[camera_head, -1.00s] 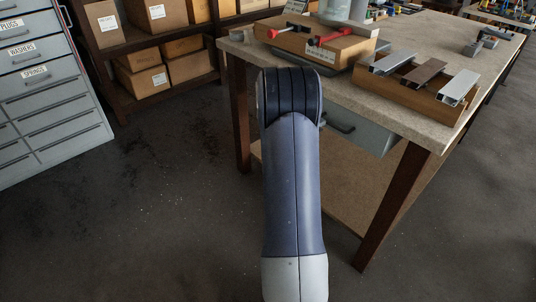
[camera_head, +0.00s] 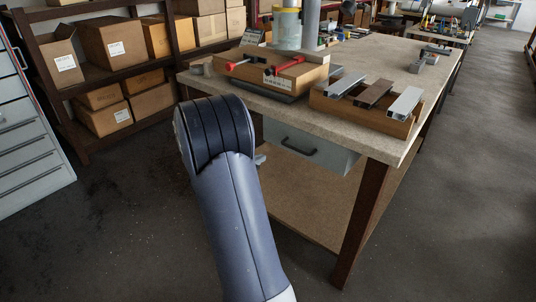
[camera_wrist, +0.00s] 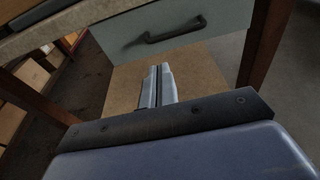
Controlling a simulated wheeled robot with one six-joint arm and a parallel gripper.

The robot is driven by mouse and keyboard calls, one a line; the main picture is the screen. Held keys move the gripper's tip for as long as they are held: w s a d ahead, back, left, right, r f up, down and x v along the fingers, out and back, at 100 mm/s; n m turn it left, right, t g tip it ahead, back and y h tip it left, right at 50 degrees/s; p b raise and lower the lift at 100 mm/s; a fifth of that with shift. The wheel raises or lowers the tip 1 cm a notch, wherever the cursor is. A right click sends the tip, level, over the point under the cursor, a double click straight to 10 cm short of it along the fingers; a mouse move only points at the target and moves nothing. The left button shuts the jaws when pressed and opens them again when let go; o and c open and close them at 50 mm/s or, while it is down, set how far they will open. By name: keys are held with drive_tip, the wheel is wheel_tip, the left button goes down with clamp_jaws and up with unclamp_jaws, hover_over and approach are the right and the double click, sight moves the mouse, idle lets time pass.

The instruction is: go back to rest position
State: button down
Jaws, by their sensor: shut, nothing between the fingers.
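My gripper (camera_wrist: 157,86) shows in the wrist view with its two fingers together and nothing between them. It points toward the space under the workbench (camera_head: 395,148), below the grey drawer (camera_wrist: 150,36) with its dark handle. In the head view my arm rises in front of the bench's left side, and the gripper is mostly hidden behind it. On the bench, a wooden holder (camera_head: 366,119) carries several shutter profiles, among them a brown one (camera_head: 374,95) between lighter ones. A wooden box (camera_head: 262,68) with red-handled clamps stands to its left.
The drawer (camera_head: 305,146) and the wooden lower shelf (camera_head: 300,205) of the bench are close to my arm. Shelves with cardboard boxes (camera_head: 115,40) stand at the back left, and a grey drawer cabinet (camera_head: 25,140) at the left edge. The floor (camera_head: 450,220) at right is clear.

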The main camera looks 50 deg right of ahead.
sight(287, 145)
drive_tip(key=shift+a+r, duration=0.15)
drive_tip(key=shift+a, duration=0.55)
drive_tip(key=b+x, duration=0.1)
drive_tip(key=x, duration=1.2)
drive_tip(key=shift+d, duration=0.3)
